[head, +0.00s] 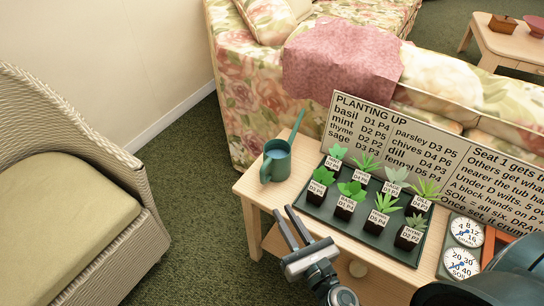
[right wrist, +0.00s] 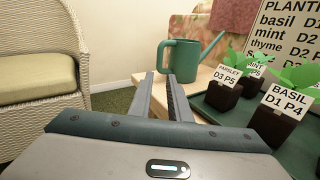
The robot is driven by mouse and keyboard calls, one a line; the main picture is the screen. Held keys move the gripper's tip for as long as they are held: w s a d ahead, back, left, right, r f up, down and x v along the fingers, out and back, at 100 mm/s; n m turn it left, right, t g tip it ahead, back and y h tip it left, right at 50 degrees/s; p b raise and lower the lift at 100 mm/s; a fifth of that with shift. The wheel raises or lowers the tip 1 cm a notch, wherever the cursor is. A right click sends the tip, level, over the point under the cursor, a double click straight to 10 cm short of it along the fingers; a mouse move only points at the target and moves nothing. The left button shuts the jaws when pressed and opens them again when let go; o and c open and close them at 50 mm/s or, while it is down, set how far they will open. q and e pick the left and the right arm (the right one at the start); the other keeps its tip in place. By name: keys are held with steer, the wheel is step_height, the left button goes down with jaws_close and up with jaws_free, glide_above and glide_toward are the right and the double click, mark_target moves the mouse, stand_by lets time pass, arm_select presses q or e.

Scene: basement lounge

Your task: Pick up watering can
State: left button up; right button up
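The watering can (head: 277,162) is dark green, with a long spout rising up to the right. It stands upright on the left end of the light wood table (head: 252,186). It also shows in the right wrist view (right wrist: 181,62), beyond my fingertips, with its handle on the left. My right gripper (head: 283,210) is open and empty, with a narrow gap between its fingers. In the head view it is below the can, near the table's front edge, and apart from it. My left gripper is not in view.
A dark tray (head: 350,226) of labelled potted plants is right of the can. A planting sign (head: 385,140) stands behind it. Two dials (head: 462,263) are at the right. A wicker armchair (head: 70,170) is at left, a floral sofa (head: 240,100) behind. Carpet lies between chair and table.

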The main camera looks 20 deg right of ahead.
mark_target(264, 178)
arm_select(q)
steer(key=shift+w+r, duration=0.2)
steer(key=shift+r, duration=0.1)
arm_select(e)
steer(key=shift+w+r+n, duration=0.25)
steer(key=shift+r+n, duration=0.25)
steer(key=shift+r, duration=0.05)
steer(key=shift+w, duration=0.15)
